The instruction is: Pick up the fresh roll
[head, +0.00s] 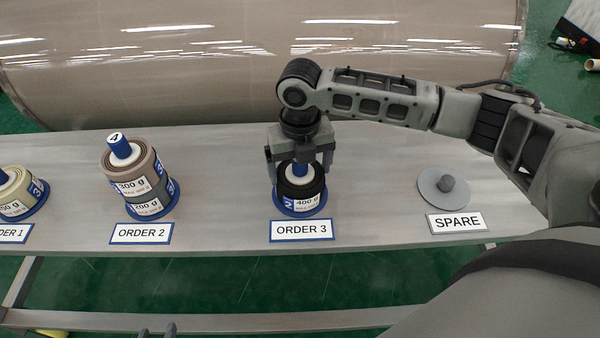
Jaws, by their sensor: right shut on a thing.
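Rolls stand on blue round bases along a grey bench. My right gripper (299,168) reaches down from above and is shut on this black roll, one finger on each side. At ORDER 2, a brown roll (133,175) marked 300 g sits on a grey roll (151,196) marked 200 g. At ORDER 1, a cream roll (14,194) is cut by the left edge. Only the tips of my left gripper (157,331) show, apart and empty. No label reads fresh.
Name cards (301,230) line the bench's front edge. A huge wrapped roll (260,60) lies behind the bench (223,175). The bench top between ORDER 2 and ORDER 3 is clear.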

